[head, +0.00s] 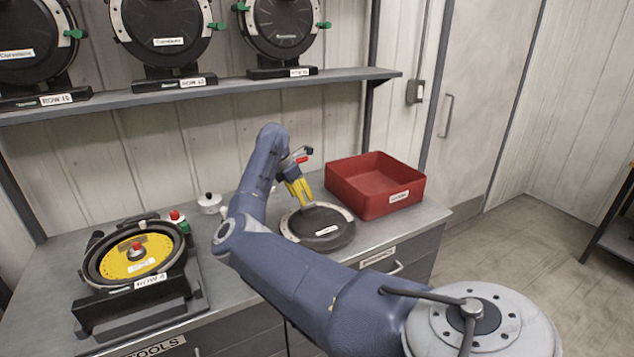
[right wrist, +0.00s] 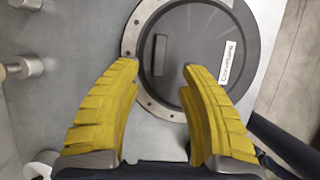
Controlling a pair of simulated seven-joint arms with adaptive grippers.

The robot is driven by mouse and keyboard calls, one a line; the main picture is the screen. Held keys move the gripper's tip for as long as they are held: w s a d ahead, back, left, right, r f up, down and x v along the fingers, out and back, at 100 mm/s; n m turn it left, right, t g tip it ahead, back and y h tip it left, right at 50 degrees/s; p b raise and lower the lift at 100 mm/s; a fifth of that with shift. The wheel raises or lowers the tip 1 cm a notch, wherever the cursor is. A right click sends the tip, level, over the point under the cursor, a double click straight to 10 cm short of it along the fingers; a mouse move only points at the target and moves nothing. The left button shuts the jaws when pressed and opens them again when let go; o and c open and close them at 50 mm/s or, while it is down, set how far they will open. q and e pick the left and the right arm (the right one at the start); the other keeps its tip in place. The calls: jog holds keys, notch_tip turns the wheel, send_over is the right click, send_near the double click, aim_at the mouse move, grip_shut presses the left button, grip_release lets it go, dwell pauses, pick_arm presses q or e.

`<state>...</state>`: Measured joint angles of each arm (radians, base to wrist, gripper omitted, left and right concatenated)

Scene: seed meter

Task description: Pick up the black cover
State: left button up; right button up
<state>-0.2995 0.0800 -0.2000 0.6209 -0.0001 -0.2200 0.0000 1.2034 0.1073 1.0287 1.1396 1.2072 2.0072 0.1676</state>
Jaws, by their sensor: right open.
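The black cover (head: 321,228) is a round dark disc with a pale rim and a white label. It lies flat on the metal counter in front of the red bin. In the right wrist view the cover (right wrist: 205,50) shows a raised bar handle (right wrist: 160,55) and a labelled edge. My right gripper (head: 306,203) has yellow fingers pointing down at the cover. In the right wrist view the right gripper (right wrist: 160,72) is open, its fingertips apart on either side of the handle's lower end. I cannot tell whether they touch the cover. My left gripper is not in view.
A red bin (head: 345,189) stands behind the cover at right. A seed meter with a yellow disc (head: 140,254) sits in a black stand at left. A small white lidded pot (head: 209,203) and a red-topped bottle (head: 177,218) stand near it. A shelf (head: 200,96) holds several covered meters.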

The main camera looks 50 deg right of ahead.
aim_at(308, 206)
jog(key=shift+x, duration=3.35)
jog(key=shift+d, duration=0.1)
jog(key=shift+c, duration=0.5)
jog(key=shift+r, duration=0.1)
grip_shut()
